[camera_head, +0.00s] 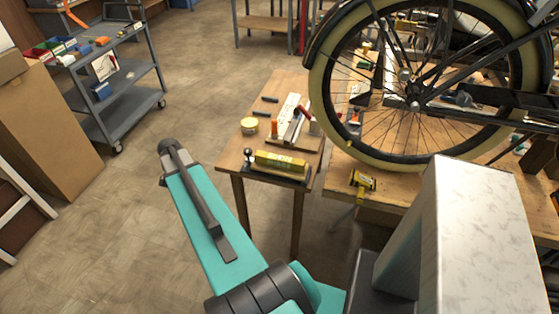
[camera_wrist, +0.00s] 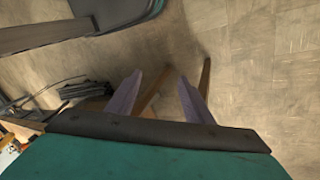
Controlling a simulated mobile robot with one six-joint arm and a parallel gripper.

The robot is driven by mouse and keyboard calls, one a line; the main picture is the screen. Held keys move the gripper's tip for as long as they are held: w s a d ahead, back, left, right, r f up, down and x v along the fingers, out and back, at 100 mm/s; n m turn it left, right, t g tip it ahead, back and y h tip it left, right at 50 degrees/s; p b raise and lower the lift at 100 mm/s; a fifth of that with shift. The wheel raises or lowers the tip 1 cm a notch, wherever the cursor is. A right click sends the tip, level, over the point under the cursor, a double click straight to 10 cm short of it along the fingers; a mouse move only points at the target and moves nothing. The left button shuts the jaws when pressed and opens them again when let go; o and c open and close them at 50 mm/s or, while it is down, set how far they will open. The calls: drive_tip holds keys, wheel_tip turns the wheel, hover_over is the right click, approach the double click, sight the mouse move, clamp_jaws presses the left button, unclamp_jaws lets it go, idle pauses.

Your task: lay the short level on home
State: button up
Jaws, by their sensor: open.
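A yellow, block-like bar with dark lettering (camera_head: 281,161) lies along the front edge of the small wooden table in the head view. It looks like the short level, but it is too small to be sure. Dark material shows along its front side. I cannot make out a place marked home. My gripper (camera_wrist: 160,76) shows in the wrist view with its two pale purple fingers apart and nothing between them. It points at the floor and a wooden leg or bar. The gripper is not visible in the head view, and the level does not show in the wrist view.
The small table (camera_head: 233,158) also holds a yellow tin (camera_head: 250,126), dark bars and a pale board with tools. A workbench stands right of it, with a bicycle wheel (camera_head: 320,100) and a yellow-black tool (camera_head: 362,183). A grey cart (camera_head: 125,98) stands left. Floor between is clear.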

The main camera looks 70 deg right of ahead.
drive_tip(key=s+d+r+m, duration=0.5)
drive_tip(key=d+r+m, duration=0.2)
drive_tip(key=d+r, duration=0.45)
drive_tip(key=m+p, duration=0.2)
drive_tip(key=m, duration=0.4)
approach(280, 158)
wheel_tip(280, 158, up, 3)
drive_tip(key=w, duration=0.2)
drive_tip(key=shift+w+a, duration=0.15)
drive_tip(key=shift+w, duration=0.05)
drive_tip(key=shift+f, duration=0.1)
drive_tip(key=shift+p+x, duration=0.9)
drive_tip(key=shift+x, duration=3.4)
drive_tip(key=shift+s, duration=0.1)
drive_tip(key=shift+s+f+p, duration=0.95)
drive_tip(key=shift+f+p, duration=0.15)
drive_tip(key=shift+d+p+x, duration=0.2)
drive_tip(key=shift+p+x, duration=0.1)
drive_tip(key=shift+x, duration=0.85)
